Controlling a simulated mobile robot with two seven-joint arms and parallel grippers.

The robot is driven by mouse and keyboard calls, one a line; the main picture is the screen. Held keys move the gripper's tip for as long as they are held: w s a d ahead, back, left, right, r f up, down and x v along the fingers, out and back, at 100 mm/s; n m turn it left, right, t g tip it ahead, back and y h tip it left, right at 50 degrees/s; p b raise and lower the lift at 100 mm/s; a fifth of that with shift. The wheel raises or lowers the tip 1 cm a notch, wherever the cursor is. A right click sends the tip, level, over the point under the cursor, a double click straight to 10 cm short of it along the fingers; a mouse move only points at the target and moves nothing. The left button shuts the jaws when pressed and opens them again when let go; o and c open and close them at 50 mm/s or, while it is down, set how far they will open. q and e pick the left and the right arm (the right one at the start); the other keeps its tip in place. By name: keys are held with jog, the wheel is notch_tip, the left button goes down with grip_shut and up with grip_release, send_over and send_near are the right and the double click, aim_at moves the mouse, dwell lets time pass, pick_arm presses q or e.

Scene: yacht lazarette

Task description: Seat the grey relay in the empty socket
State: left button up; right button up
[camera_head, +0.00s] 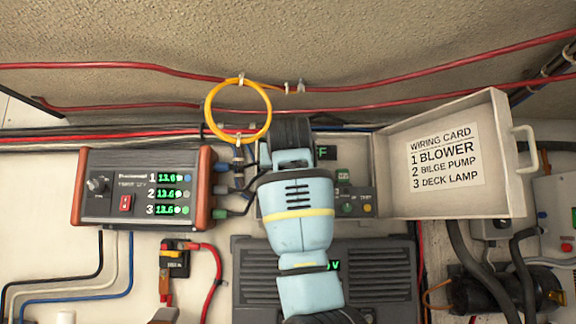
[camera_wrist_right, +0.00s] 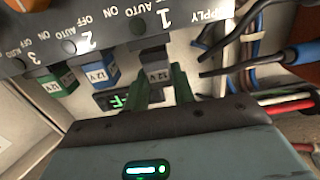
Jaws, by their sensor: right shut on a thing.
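My right arm reaches up through the middle of the head view, with its dark gripper (camera_head: 290,132) over the panel; its fingertips are hidden there. In the right wrist view the green fingers of the right gripper (camera_wrist_right: 160,85) are shut on the grey relay (camera_wrist_right: 155,73), marked 12 V. The relay is at position 1 of the switch panel (camera_wrist_right: 110,32), which appears upside down. Its end meets a dark block below the number 1; I cannot tell how deep it sits, and the socket itself is hidden. My left gripper is not in view.
A blue relay (camera_wrist_right: 98,75) and a green relay (camera_wrist_right: 58,80) stand beside it at positions 2 and 3. Black probe-like leads (camera_wrist_right: 235,65) lie close on the other side. The open cover with the wiring card (camera_head: 445,160) stands right of my arm; a power unit (camera_head: 143,187) is left.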

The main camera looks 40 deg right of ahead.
jog(key=shift+f, duration=0.65)
jog(key=o, duration=0.9)
jog(key=shift+a, duration=0.1)
jog(key=shift+v, duration=3.85)
jog(key=shift+f, duration=0.1)
